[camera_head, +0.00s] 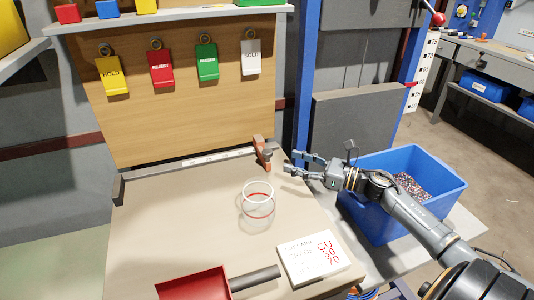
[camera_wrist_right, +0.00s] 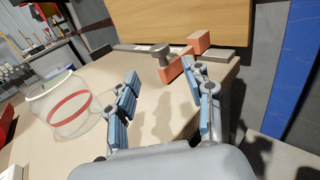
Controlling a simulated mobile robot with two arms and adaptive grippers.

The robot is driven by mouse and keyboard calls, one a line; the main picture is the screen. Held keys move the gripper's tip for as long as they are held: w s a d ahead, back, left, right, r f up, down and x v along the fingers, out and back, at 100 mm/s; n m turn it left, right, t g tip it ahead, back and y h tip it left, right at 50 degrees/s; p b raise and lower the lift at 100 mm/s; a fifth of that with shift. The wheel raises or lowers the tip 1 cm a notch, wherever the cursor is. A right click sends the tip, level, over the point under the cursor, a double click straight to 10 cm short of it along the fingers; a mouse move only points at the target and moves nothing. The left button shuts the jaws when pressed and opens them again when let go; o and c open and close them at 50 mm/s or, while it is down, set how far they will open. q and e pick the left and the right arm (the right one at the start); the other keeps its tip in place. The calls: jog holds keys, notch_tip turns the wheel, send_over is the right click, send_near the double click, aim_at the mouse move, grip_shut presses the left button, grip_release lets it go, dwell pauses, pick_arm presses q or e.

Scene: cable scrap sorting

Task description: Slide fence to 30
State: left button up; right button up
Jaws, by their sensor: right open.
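The orange fence (camera_head: 261,151) sits at the right part of the pale scale rail (camera_head: 205,159) along the back of the table. The numbers on the rail are too small to read. My right gripper (camera_head: 288,162) is open and empty just to the right of the fence, its fingers pointing toward it and apart from it. My left gripper is not in view.
A clear jar with a red band (camera_head: 258,208) stands on the table in front of the fence. A white label card (camera_head: 318,259) and a red scoop (camera_head: 195,285) lie nearer. A blue bin (camera_head: 440,190) of scrap stands at right. A wooden board (camera_head: 180,110) rises behind the rail.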

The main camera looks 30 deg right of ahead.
aim_at(267, 154)
jog(key=x, duration=0.9)
jog(key=shift+w, duration=0.15)
grip_shut()
